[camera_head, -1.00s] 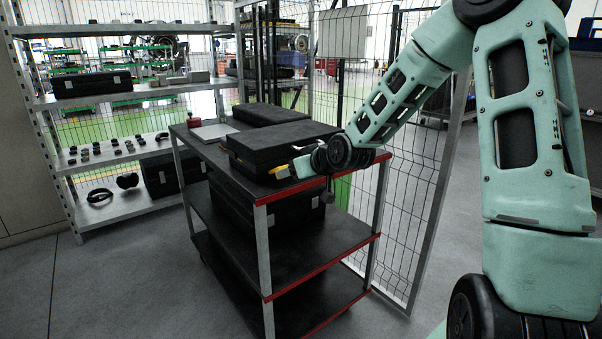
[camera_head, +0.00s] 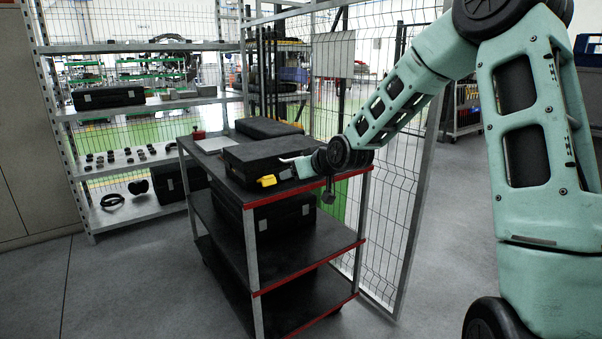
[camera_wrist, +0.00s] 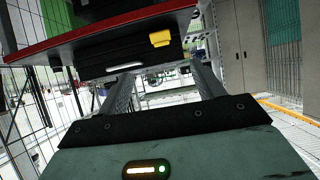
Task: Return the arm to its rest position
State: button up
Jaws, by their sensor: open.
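My gripper (camera_head: 290,161) is at the end of the green arm, at the right side of the cart's top in the head view. In the wrist view its two fingers (camera_wrist: 163,85) stand wide apart with nothing held between them. The arm is stretched toward the cart, bent down at its black wrist joint (camera_head: 338,154). A black case (camera_head: 255,153) lies on the cart's top beside the gripper. A yellow piece (camera_head: 266,181) shows at the case's near side and also in the wrist view (camera_wrist: 160,39). I cannot tell whether the gripper touches the case.
The black cart (camera_head: 300,265) has red-edged shelves. A second black case (camera_head: 267,127) and a red item (camera_head: 198,134) are on its top. A wire mesh fence (camera_head: 385,220) stands close behind the arm. Shelving (camera_head: 130,102) is at the left. The floor in front is open.

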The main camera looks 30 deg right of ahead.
dwell(0.3)
jog(key=s+a+f+n+g+y, duration=0.1)
jog(key=s+a+f+n+g, duration=0.15)
jog(key=s+a, duration=0.75)
jog(key=s+a+f+n+g+y, duration=0.15)
jog(key=s+a+g, duration=0.4)
jog(key=a, duration=0.75)
jog(key=s+a+n+g+h, duration=0.1)
jog(key=s+a+g, duration=0.1)
jog(key=s, duration=1)
jog(key=s+a+n+g+h, duration=0.1)
jog(key=s+a+n+g, duration=0.1)
jog(key=s, duration=1.1)
jog(key=shift+f, duration=0.25)
jog(key=shift+h, duration=0.25)
jog(key=shift+c, duration=0.4)
